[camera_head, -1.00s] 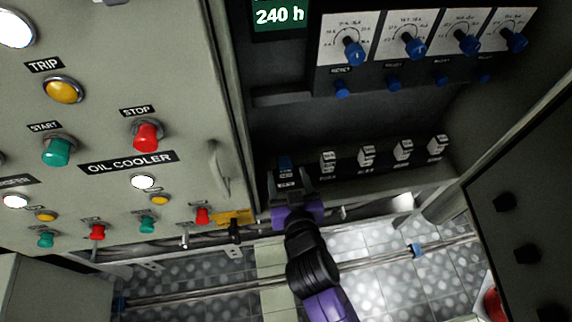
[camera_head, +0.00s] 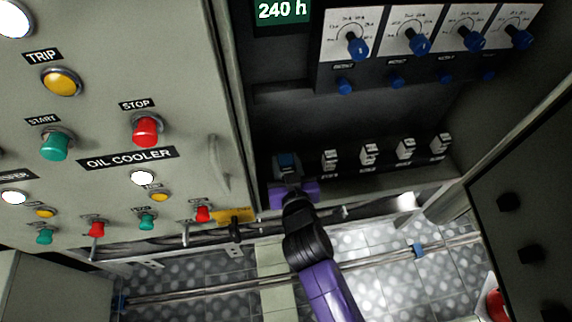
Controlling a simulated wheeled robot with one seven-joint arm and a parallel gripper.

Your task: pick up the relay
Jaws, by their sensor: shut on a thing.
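The relay (camera_head: 286,159) is a small dark block with a blue top at the left end of a row inside the dark cabinet recess. My gripper (camera_head: 287,166) reaches in from below and is shut on the relay, with its fingers around the sides. The relay seems to be still at its place in the row; the lower part of it and its label are hidden by the gripper.
Several white blocks (camera_head: 369,154) stand to the right in the same row. Blue knobs (camera_head: 358,47) sit above. The cabinet door with a handle (camera_head: 219,165) is close on the left, a dark panel (camera_head: 528,225) on the right. A pipe (camera_head: 375,262) runs below.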

